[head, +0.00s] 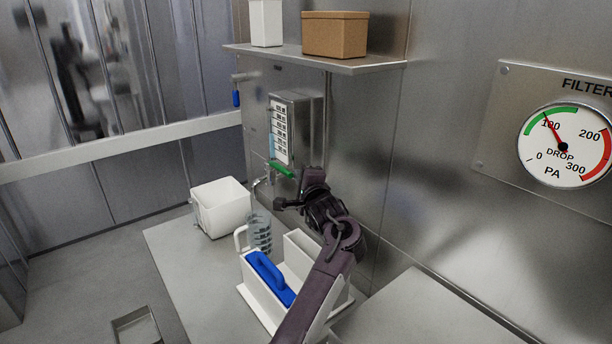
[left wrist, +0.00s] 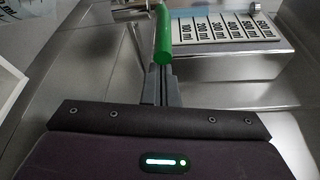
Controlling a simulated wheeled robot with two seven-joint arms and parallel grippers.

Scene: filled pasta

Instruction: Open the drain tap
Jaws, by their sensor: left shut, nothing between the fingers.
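The drain tap has a green lever (head: 282,169) and a metal spout (head: 262,184), below a steel wall tank (head: 297,122) with a graduated sight gauge. My left gripper (head: 300,181) is at the right end of the green lever in the head view. In the left wrist view the fingers (left wrist: 160,84) are closed together, with nothing between them. Their tips are right at the near end of the green lever (left wrist: 163,36); I cannot tell whether they touch it. The clear ribbed jug (head: 261,232) stands below the tap. My right gripper is out of view.
A white tub (head: 221,207) stands left of the jug on the bench (head: 172,251). A white caddy (head: 252,285) holding a blue-handled item (head: 270,276) is in front. A shelf (head: 345,65) with a brown box (head: 334,34) is above the tank.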

